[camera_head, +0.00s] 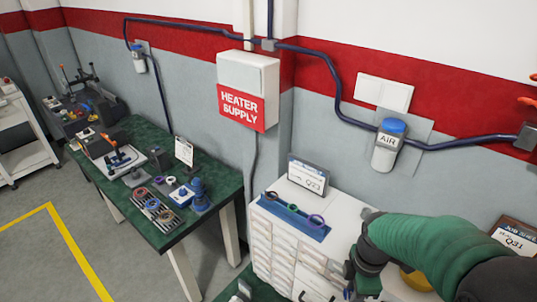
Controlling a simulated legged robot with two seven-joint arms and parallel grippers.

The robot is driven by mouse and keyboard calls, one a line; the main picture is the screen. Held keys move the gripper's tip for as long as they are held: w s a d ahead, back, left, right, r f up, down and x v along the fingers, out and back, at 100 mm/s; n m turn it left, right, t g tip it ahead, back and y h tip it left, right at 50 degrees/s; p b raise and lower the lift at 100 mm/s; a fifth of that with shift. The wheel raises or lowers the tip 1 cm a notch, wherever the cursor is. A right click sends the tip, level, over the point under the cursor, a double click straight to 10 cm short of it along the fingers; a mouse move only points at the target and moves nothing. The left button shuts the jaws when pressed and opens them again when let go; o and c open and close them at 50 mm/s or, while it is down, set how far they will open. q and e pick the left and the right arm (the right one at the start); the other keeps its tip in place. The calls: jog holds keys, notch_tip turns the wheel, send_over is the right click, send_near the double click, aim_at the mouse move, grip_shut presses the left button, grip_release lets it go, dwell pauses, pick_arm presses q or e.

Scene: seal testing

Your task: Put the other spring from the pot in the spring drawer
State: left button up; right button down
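A white cabinet of small drawers (283,250) stands at the lower middle, its many drawer fronts facing left and front. I cannot tell which drawer is for springs, and none is clearly pulled out. My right arm in its green sleeve comes in from the right and covers the cabinet's right side. It bends down and leaves at the bottom edge, so my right gripper is out of view. My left arm and gripper are not in view. No spring can be made out. A yellow rounded thing (416,280) shows partly behind my arm; I cannot tell whether it is the pot.
A blue tray (290,222) with colored rings and a sign (308,175) stand on the cabinet. A green-topped bench (213,172) with several tools and ring racks is on the left. A white cart (17,140) stands far left. The grey floor between is clear.

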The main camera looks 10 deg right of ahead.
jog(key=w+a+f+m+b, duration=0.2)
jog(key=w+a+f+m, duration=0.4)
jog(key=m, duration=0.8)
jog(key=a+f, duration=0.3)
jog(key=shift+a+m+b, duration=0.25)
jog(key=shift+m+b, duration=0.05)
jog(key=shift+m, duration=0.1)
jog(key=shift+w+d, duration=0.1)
